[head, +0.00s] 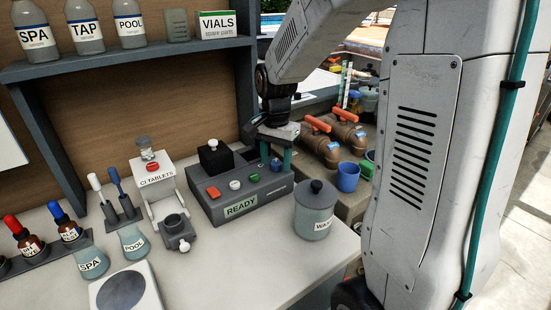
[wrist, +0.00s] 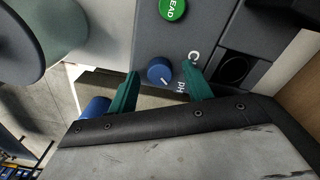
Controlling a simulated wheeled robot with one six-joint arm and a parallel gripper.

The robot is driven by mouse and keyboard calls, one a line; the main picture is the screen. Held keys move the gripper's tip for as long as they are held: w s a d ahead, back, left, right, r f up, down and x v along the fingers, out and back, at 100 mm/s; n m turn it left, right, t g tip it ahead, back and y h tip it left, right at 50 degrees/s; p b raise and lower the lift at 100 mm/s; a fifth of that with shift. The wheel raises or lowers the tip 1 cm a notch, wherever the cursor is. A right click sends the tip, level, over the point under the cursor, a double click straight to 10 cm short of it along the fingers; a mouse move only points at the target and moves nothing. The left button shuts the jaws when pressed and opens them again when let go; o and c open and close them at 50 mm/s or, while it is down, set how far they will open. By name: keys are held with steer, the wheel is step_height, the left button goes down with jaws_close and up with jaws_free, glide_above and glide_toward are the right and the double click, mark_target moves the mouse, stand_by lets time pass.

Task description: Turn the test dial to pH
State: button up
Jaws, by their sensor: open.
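The test dial is a blue round knob (wrist: 159,71) on the front of the grey tester box; it also shows in the head view (head: 276,164). In the wrist view a partly hidden label starting with C stands to its right, and pH lettering lies below right. A small pale mark on the knob points to the lower right, roughly towards the pH lettering. My gripper (wrist: 159,78) is open, its teal fingers on either side of the dial with gaps showing. In the head view my gripper (head: 276,154) is at the box's right end. I cannot tell its exact depth.
The tester box (head: 243,207) has red, white and green buttons and a READY display. A lidded waste jar (head: 314,213) stands close in front of it. The Cl tablets dispenser (head: 160,190) is to its left. Brown pipes with orange valve handles (head: 317,124) and a blue cup (head: 347,177) lie right.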

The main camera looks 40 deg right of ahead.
mark_target(276, 163)
step_height(276, 163, up, 8)
steer(key=shift+f, duration=0.15)
stand_by(0.6)
steer(key=shift+n, duration=0.4)
steer(key=s+a+n, duration=0.5)
steer(key=s+n, duration=0.1)
steer(key=s, duration=0.5)
steer(key=s+a+r+n+t, duration=0.1)
steer(key=s+a+n, duration=0.4)
steer(key=s, duration=0.7)
steer(key=shift+s+r+n, duration=0.25)
steer(key=shift+s+n, duration=0.05)
steer(key=shift+n, duration=0.2)
